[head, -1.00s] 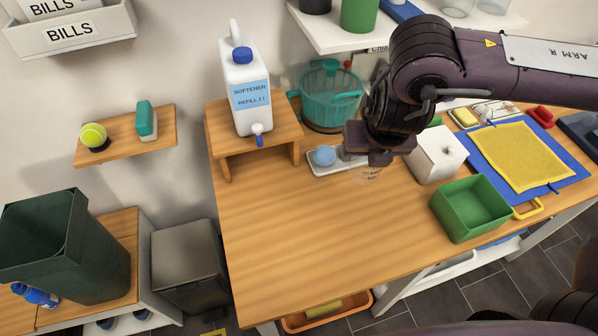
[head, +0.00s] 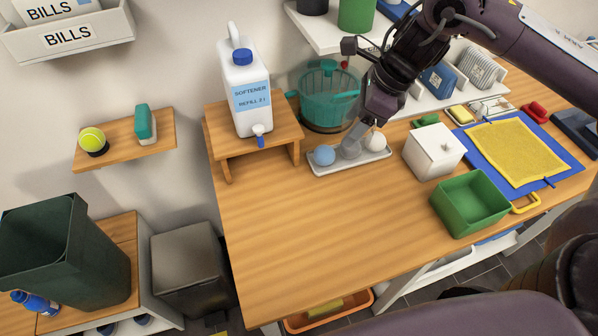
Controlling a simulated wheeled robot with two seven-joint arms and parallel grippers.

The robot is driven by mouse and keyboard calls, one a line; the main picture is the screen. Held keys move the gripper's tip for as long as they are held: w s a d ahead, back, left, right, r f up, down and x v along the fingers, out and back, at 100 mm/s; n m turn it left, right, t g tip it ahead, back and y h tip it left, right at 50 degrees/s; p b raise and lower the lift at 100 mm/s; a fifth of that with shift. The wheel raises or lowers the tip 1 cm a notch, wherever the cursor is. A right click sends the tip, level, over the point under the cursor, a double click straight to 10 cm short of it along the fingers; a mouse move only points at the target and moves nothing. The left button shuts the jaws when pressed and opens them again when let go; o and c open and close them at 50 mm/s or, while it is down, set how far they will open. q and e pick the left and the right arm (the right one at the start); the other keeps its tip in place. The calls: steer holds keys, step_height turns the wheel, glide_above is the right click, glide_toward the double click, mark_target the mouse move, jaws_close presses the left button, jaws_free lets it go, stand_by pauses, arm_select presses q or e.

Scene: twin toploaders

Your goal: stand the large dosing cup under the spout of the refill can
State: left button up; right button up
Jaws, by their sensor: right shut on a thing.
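The refill can (head: 246,90) is a white jug with a blue cap and a softener label. It stands on a small wooden riser, its spout (head: 259,133) pointing over the riser's front edge with nothing under it. My right gripper (head: 368,122) is right of the riser, above a pale tray. It is shut on a greyish, see-through cup (head: 351,147), apparently the large dosing cup, which looks tilted and partly hidden by the fingers. I cannot tell whether the cup touches the tray. My left gripper is out of view.
A teal basket (head: 327,98) stands behind. A white box (head: 433,152) and green bin (head: 470,204) are to the right. The table's front middle is clear.

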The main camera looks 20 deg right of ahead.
steer(key=shift+w+r+n+g, duration=0.2)
steer(key=shift+w+n+g, duration=0.1)
steer(key=shift+n, duration=0.3)
steer(key=shift+f+b, duration=0.3)
steer(key=shift+f, duration=0.1)
step_height(320, 180, down, 19)
steer(key=b, duration=0.5)
steer(key=shift+f+b, duration=0.1)
steer(key=shift+b, duration=0.25)
